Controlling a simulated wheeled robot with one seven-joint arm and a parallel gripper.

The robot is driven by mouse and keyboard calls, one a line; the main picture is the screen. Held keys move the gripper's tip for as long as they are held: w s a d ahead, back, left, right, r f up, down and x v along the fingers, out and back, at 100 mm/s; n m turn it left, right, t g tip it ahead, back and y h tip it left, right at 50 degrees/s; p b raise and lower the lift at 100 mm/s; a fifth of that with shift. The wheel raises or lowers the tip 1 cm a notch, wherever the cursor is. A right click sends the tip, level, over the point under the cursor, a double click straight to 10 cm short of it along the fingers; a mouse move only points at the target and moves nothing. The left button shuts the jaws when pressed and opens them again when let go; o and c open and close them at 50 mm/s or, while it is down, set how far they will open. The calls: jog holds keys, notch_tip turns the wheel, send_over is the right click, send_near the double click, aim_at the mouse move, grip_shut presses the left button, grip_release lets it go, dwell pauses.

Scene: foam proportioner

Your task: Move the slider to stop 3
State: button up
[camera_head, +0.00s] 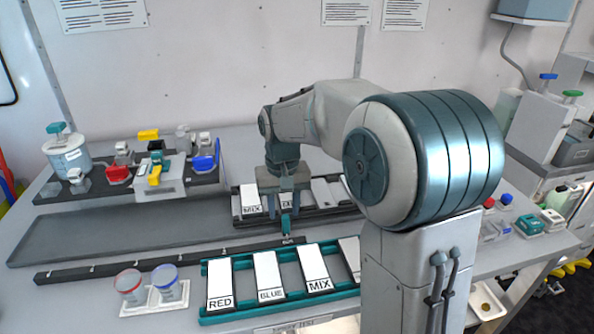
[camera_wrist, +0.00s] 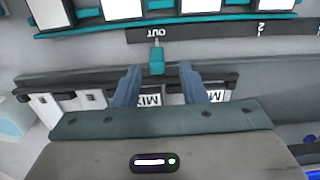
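The slider is a small teal knob on a thin stem, at the right end of a long dark rail (camera_head: 130,267) in the head view; it shows below my gripper (camera_head: 284,190). In the wrist view the teal slider knob (camera_wrist: 157,62) is beside the rail's upside-down OUT label (camera_wrist: 160,32), with a 2 mark (camera_wrist: 261,29) further right. My gripper (camera_wrist: 159,70) is open, one fingertip on each side of the knob, with gaps on both sides. The stop 3 label is not readable.
A teal rack (camera_head: 238,312) with white RED, BLUE and MIX cards stands in front of the rail. Another card rack (camera_head: 335,213) is under my arm. A long empty grey tray (camera_head: 110,232) lies behind the rail.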

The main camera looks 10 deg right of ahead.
jog(key=s+d+r+p, duration=0.1)
jog(key=s+r+p, duration=0.1)
jog(key=r, duration=0.9)
jog(key=shift+s+d+r+t, duration=0.2)
jog(key=shift+s+t, duration=0.1)
jog(key=shift+s, duration=0.4)
